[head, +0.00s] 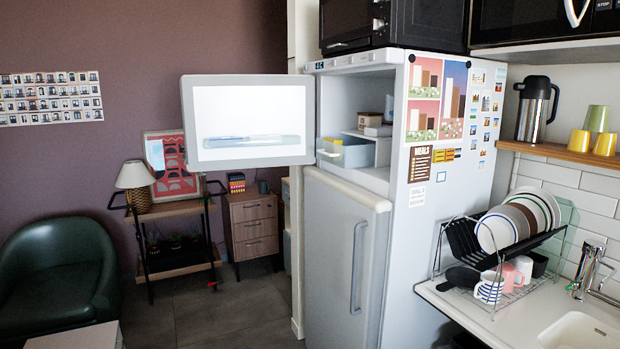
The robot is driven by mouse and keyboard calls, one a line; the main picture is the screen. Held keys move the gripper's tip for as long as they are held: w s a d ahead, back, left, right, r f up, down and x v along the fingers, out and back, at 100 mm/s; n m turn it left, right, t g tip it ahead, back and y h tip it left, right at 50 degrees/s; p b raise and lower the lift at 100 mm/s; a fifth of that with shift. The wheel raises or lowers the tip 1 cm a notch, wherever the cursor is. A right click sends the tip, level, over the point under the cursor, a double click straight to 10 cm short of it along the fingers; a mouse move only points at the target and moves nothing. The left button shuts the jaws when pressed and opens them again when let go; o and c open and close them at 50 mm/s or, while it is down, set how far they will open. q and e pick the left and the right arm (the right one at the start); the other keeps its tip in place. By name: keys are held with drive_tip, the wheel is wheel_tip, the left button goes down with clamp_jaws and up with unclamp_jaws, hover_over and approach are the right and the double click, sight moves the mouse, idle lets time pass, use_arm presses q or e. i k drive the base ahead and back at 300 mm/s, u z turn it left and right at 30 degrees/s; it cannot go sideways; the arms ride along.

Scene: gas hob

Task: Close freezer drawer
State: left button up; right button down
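The freezer drawer (356,156) is a pale, bluish bin low in the open top compartment (345,100) of the white fridge. It appears pulled out, with its front end at the compartment's front opening. Small boxes show behind and above it. The freezer door (250,93) is swung wide open to the left, its pale inner side facing me. The lower fridge door (335,235) with its long vertical handle is shut. Neither of my grippers can be seen in the head view.
A dish rack (500,290) with plates and mugs stands on the counter right of the fridge, beside the sink (580,332). A black microwave (390,22) sits on top of the fridge. A green armchair (55,265) is at the left. Dark floor (235,308) is clear before the fridge's left side.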

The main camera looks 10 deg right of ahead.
sight(355, 161)
drive_tip(key=k, duration=0.3)
drive_tip(key=u, duration=0.65)
drive_tip(key=i, duration=1.25)
drive_tip(key=z, duration=0.5)
drive_tip(key=i, duration=1.5)
drive_tip(key=z, duration=0.5)
